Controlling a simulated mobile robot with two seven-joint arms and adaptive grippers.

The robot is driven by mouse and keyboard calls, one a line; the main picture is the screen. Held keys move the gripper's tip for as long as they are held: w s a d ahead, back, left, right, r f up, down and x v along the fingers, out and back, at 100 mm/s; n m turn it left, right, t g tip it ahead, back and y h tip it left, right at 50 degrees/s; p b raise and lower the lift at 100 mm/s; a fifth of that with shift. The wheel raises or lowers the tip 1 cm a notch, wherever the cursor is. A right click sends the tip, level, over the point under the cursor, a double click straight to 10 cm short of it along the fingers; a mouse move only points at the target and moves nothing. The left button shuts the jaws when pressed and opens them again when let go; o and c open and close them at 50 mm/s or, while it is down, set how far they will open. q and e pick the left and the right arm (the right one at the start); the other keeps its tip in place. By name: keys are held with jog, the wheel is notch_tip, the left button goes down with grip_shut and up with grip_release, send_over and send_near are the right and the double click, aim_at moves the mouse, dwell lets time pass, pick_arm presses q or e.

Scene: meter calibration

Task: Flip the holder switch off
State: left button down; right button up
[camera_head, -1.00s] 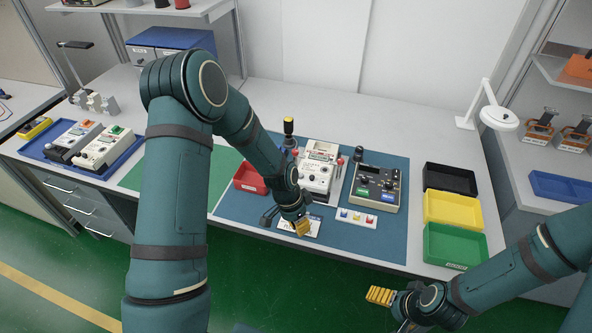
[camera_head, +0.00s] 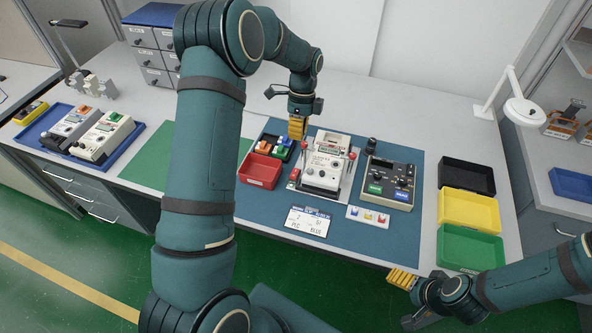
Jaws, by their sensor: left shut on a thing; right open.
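The meter (camera_head: 323,172), a white unit with knobs and a small display, sits in a holder with red-topped posts (camera_head: 352,156) on the blue mat. My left gripper (camera_head: 297,128) points down behind and left of the meter, above the black tray (camera_head: 273,147). It is shut on what seems to be the yellow-and-black tool, mostly hidden by the fingers. My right gripper (camera_head: 402,280) is open and empty at the table's front edge.
A red bin (camera_head: 260,171) stands left of the meter, a dark control box (camera_head: 389,182) right of it. A label card (camera_head: 308,221) and button strip (camera_head: 368,216) lie in front. Black, yellow and green bins (camera_head: 470,246) stand farther right. The green mat is clear.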

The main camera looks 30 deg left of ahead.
aim_at(294, 177)
pick_arm(q)
jog(key=b+x, duration=0.1)
jog(key=x, duration=1.3)
jog(key=shift+w+f, duration=0.1)
